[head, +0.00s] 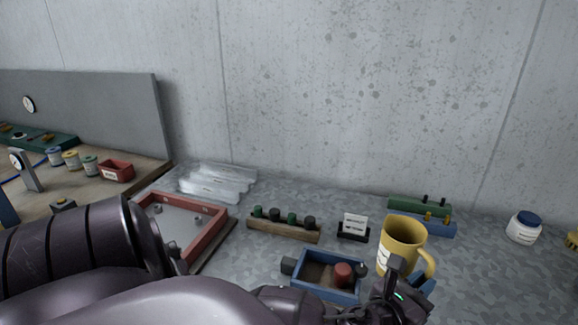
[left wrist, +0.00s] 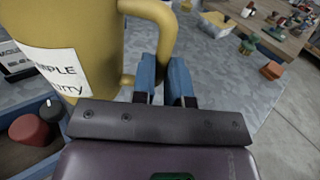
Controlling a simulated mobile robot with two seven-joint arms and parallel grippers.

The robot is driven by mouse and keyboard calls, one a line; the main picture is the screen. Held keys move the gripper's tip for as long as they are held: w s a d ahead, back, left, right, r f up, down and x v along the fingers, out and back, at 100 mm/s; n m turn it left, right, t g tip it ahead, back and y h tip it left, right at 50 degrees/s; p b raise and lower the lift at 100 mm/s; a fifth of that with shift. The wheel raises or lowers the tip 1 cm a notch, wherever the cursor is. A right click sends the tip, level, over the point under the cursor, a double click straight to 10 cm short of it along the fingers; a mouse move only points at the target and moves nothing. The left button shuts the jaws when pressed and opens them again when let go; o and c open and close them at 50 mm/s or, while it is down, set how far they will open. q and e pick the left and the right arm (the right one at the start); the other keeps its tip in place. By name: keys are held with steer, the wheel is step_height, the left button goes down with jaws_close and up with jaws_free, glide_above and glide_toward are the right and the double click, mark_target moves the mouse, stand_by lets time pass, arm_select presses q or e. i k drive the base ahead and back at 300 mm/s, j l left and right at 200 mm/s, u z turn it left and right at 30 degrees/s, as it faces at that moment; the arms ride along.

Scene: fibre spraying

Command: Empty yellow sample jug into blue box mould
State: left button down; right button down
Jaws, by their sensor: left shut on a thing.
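The yellow sample jug (head: 401,244) is at the right of the table and looks upright or nearly so. Its labelled side and handle fill the upper left of the left wrist view (left wrist: 85,60). My left gripper (left wrist: 165,78) is shut on the jug's handle with its blue fingers. In the head view my left gripper (head: 422,288) is low beside the jug. Whether the jug's base touches the table is unclear. The blue box mould (head: 330,293) lies just left of the jug, with a red cylinder (head: 343,273) at it. My right gripper is out of view.
A wooden rack (head: 285,232) with several dark and green plugs, a small card stand (head: 353,227) and green and blue blocks (head: 419,207) stand behind. A white jar (head: 523,228) is at the right.

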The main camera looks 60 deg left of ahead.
mark_target(313, 270)
steer(key=u, duration=0.7)
steer(key=k+l+u, duration=0.1)
steer(key=u, duration=0.4)
steer(key=k+l, duration=0.3)
steer(key=l, duration=0.1)
